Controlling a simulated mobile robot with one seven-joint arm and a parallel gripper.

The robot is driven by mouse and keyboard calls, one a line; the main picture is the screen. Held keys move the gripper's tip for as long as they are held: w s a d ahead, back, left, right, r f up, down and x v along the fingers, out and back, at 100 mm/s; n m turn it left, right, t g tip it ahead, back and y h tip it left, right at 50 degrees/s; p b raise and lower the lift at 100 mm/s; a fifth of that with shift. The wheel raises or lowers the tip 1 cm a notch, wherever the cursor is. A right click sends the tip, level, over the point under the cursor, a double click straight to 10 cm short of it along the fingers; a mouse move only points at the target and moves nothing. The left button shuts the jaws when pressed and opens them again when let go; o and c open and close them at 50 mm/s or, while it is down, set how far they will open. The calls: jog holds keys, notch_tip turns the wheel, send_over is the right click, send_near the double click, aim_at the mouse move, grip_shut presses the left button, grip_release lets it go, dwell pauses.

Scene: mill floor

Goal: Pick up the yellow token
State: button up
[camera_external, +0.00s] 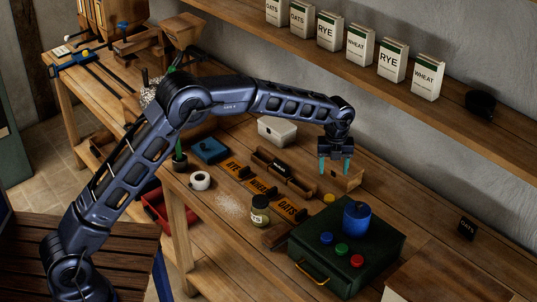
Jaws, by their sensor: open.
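A small yellow token (329,198) lies on the wooden bench, just behind the back left edge of a dark green case (372,226). My gripper (334,168) hangs with its fingers pointing down, its two teal fingertips apart and nothing visible between them. In the picture it is right above the yellow token, clear of it; the exact height is hard to tell. Blue (326,238), green (341,249) and red (357,261) tokens sit on the case lid, beside a blue canister (357,219).
A jar (260,211) stands left of the case. Wooden bins (338,181) stand close behind the yellow token. A shelf (450,120) with several cartons runs above.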

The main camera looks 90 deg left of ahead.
aim_at(330, 197)
jog(key=shift+m, duration=0.4)
jog(key=shift+a+f, duration=0.4)
jog(key=shift+f, duration=1.95)
jog(key=shift+a+f, duration=0.35)
jog(key=shift+f, duration=1.95)
jog(key=shift+a+f, duration=0.4)
jog(key=shift+f, duration=1.95)
jog(key=c, duration=1.1)
jog(key=shift+o, duration=0.2)
jog(key=shift+r, duration=0.15)
